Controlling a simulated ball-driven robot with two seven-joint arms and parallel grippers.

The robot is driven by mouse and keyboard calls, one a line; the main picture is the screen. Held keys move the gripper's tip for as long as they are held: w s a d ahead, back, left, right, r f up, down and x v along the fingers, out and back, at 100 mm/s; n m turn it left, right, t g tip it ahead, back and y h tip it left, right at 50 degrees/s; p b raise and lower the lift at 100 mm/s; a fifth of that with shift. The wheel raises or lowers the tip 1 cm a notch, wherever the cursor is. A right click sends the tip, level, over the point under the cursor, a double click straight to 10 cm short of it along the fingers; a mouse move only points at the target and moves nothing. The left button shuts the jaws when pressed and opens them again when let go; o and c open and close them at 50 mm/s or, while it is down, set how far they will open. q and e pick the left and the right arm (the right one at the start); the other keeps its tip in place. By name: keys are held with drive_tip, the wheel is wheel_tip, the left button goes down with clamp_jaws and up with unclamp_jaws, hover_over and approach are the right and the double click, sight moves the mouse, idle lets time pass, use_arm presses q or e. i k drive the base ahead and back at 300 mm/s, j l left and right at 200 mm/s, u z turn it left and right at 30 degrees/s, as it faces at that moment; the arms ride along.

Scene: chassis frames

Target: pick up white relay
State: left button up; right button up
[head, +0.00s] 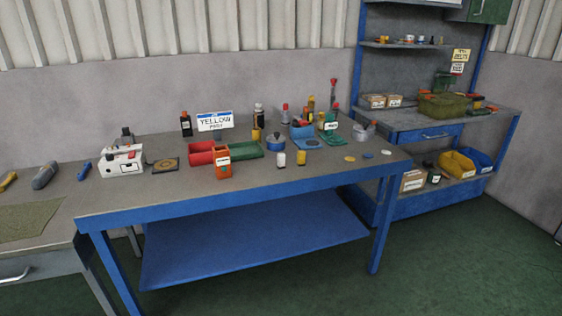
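A small upright white block (281,160), which looks like the white relay, stands on the blue-framed workbench (250,195) near its front middle. A similar yellow block (301,158) stands just to its right, a small gap apart. A larger white box (120,163) with dark and red marks sits at the left of the bench. Neither of my grippers is in view.
An orange labelled container (222,168) stands left of the white block, before red (200,156) and green (246,150) trays. A blue-lidded pot (275,142) is behind it. Small discs (349,158) lie to the right. The bench front near the white block is clear.

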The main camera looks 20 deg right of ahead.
sight(281, 157)
drive_tip(key=i+l, duration=0.4)
drive_tip(key=l, duration=0.15)
drive_tip(key=i+l, duration=0.4)
drive_tip(key=l+u, duration=0.05)
drive_tip(key=l, duration=0.05)
